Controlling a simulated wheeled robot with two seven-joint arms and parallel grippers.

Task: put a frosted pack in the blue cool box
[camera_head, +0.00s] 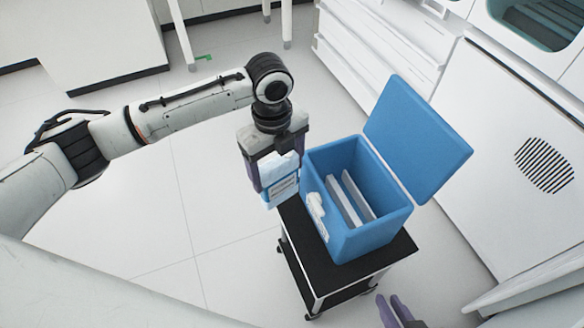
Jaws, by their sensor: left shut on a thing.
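The blue cool box (340,238) stands on a black-topped cart with its lid (415,140) open, leaning back to the right. My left gripper (279,180) points down and is shut on a pale blue and white pack (281,190) with a label. The pack hangs just left of the box, near its left rim and outside it. Whether it touches the box cannot be told. Inside the box, two white upright slabs (352,196) show. Only the purple fingers of my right gripper (394,309) show at the bottom edge; their gap is unclear.
The black cart (385,257) has a little bare top around the box. White drawers (385,45) and a white cabinet with a dark vent (545,165) stand behind and to the right. The floor left of the cart is clear.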

